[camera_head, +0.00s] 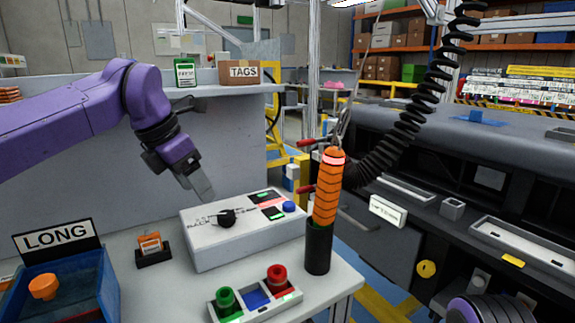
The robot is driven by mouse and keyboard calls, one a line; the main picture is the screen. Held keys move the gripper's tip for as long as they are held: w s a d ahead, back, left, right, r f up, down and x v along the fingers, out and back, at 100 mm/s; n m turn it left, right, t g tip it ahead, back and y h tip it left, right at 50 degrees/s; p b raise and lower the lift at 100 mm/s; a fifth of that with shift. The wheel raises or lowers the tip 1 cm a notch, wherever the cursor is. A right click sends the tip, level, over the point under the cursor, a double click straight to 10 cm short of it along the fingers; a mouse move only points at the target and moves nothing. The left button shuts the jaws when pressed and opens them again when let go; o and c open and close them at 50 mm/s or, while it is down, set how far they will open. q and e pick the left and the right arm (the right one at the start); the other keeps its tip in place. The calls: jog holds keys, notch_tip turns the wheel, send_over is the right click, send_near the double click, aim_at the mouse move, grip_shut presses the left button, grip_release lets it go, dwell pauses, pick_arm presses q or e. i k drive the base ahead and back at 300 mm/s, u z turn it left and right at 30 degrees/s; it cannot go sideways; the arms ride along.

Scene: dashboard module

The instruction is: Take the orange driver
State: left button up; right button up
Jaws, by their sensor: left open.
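The orange driver (326,195) stands upright with its lower end in a black cylindrical holder (318,250) at the right edge of the workbench. It has a glowing red-pink band near its top. My left gripper (203,190) is open and empty, pointing down above the left part of a white control box. It is left of the driver and well apart from it. Its fingers overlap in this view. My right gripper is not in view; a purple part of my right arm shows at the bottom right.
The white control box (235,250) with a black knob lies between my left gripper and the driver. A green and red button panel (255,302) is in front. A blue LONG bin (75,285) stands left. A black coiled cable (415,110) hangs behind the driver. The dashboard (480,170) is right.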

aim_at(329, 182)
jog(key=k, duration=1.4)
jog(key=z, duration=0.05)
